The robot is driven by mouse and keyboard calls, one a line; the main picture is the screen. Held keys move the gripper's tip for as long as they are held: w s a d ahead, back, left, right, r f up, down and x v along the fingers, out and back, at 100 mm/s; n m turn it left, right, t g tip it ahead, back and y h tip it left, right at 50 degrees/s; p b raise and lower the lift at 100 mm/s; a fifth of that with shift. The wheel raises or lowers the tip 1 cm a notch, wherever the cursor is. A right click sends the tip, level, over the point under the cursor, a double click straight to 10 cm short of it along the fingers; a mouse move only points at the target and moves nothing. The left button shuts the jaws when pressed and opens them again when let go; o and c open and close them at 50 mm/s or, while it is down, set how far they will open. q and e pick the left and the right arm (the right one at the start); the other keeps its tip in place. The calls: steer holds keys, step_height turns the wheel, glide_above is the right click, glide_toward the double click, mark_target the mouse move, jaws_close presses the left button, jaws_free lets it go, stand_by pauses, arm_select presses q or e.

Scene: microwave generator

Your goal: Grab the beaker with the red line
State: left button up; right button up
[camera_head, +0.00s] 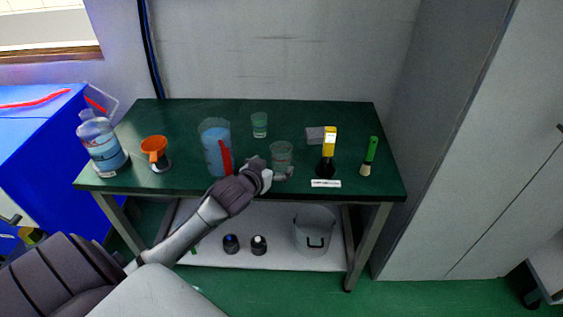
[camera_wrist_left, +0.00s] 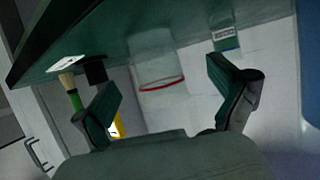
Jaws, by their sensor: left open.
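The beaker with the red line (camera_wrist_left: 160,86) is clear, with a red ring around it. In the left wrist view it shows between the two spread fingers of my left gripper (camera_wrist_left: 163,78). In the head view a clear beaker (camera_head: 281,155) stands on the green table, just behind my left gripper (camera_head: 271,177); its red line is hard to make out there. My left gripper is open at the table's front part, close to the beaker; I cannot tell whether a finger touches it. My right gripper is not in view.
On the green table (camera_head: 185,112) stand a smaller glass (camera_head: 260,125), a blue-filled jug (camera_head: 213,142) with a red handle, an orange funnel (camera_head: 154,148), a large bottle (camera_head: 102,143), a yellow-topped item (camera_head: 329,142) and a green-handled brush (camera_head: 371,152). A white label (camera_head: 326,183) lies at the front edge.

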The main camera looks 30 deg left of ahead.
mark_target(281, 151)
arm_select(q)
steer(key=x, duration=0.5)
steer(key=shift+w+d, duration=0.2)
steer(key=shift+w, duration=0.05)
steer(key=c, duration=1.2)
